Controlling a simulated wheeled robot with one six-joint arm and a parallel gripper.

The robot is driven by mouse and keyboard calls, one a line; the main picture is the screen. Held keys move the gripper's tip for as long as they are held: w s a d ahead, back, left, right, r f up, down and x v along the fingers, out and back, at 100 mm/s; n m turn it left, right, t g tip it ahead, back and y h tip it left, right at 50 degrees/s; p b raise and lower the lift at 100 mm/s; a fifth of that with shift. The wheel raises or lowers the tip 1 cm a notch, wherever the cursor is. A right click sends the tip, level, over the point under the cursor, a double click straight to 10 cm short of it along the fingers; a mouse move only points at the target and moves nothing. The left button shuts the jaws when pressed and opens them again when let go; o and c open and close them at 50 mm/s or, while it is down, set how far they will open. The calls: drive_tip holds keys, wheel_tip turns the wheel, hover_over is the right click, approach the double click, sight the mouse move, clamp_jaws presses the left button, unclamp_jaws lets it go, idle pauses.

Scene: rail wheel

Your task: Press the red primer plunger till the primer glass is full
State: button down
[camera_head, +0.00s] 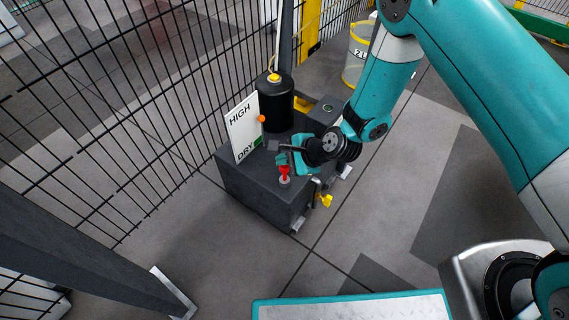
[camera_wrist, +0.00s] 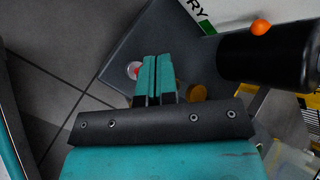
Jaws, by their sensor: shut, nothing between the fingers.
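The red primer plunger (camera_head: 285,172) stands upright on a small pale base on top of a dark grey unit (camera_head: 262,194). My gripper (camera_head: 283,159) is shut and empty, just behind the plunger in the head view. In the wrist view my gripper (camera_wrist: 157,60) shows its two teal fingers together. A small red and clear round part (camera_wrist: 133,70), likely the plunger, peeks out left of the fingertips and is partly hidden. I cannot tell whether the fingers touch it. I cannot make out the primer glass or its level with certainty.
A black cylinder (camera_head: 275,103) with a yellow cap stands on the unit beside a white HIGH/DRY board (camera_head: 243,128) with an orange ball (camera_head: 262,118). A yellow tap (camera_head: 325,200) juts from the front. Mesh fence (camera_head: 150,110) runs behind. A bucket (camera_head: 357,55) stands behind right.

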sight(285, 167)
drive_tip(key=shift+f+b, duration=0.85)
drive_tip(key=shift+f, duration=0.65)
idle(0.9)
drive_tip(key=shift+r, duration=0.15)
drive_tip(key=shift+r+p, duration=1.9)
drive_tip(key=shift+p, duration=0.05)
drive_tip(key=shift+r, duration=0.15)
wheel_tip(285, 167, up, 5)
drive_tip(key=p, duration=0.4)
drive_tip(key=shift+p, duration=0.4)
